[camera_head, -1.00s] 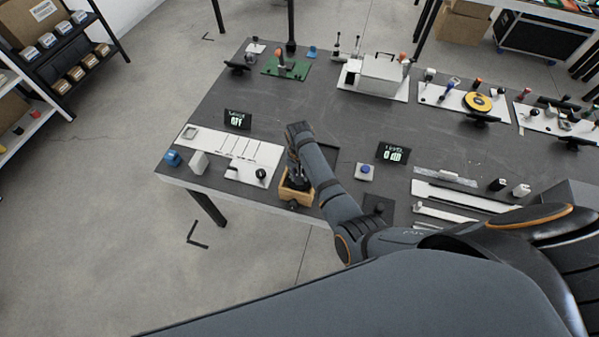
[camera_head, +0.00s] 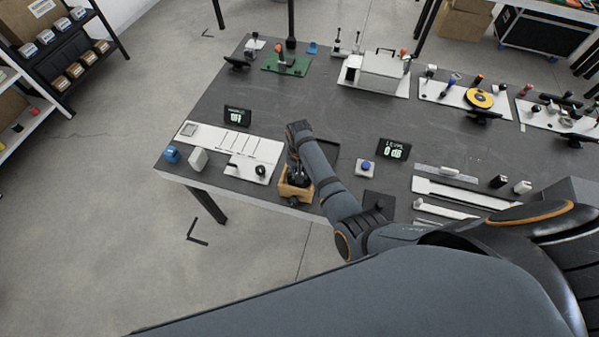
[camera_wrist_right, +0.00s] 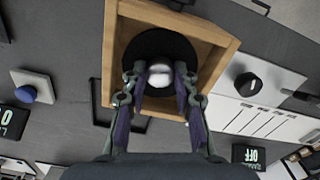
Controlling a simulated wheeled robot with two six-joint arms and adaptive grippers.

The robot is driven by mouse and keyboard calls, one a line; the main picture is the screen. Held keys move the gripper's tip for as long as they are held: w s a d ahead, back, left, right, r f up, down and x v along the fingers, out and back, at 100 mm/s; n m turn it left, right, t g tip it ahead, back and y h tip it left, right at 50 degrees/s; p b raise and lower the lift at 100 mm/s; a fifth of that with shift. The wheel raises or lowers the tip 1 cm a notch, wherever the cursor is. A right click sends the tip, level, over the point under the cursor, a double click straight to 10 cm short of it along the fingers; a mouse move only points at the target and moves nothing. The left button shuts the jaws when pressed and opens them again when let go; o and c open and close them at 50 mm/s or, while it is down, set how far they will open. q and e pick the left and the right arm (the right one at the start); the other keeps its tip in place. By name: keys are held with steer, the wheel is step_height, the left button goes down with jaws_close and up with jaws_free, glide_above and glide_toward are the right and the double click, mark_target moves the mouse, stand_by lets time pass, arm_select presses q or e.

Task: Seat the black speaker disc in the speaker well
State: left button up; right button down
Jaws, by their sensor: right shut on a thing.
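The black speaker disc (camera_wrist_right: 150,43), with a pale round dome at its centre, is inside the open wooden box (camera_wrist_right: 214,27) in the right wrist view. My right gripper (camera_wrist_right: 160,74) is shut on the disc, with one finger on each side of the dome. The fingers hide part of the disc, and I cannot tell whether it is fully down in its well. In the head view the wooden box (camera_head: 294,194) stands at the table's front edge, under my right gripper (camera_head: 297,174). My left gripper is not in view.
The white board (camera_head: 232,142) with a dark knob (camera_head: 260,170) lies left of the box. A blue button on a pale base (camera_head: 365,168) and a level display (camera_head: 393,148) are to the right.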

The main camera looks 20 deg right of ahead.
steer(key=c, duration=1)
jaws_free()
steer(key=shift+o, duration=0.2)
steer(key=shift+r, duration=0.35)
step_height(320, 180, up, 7)
steer(key=shift+f, duration=0.1)
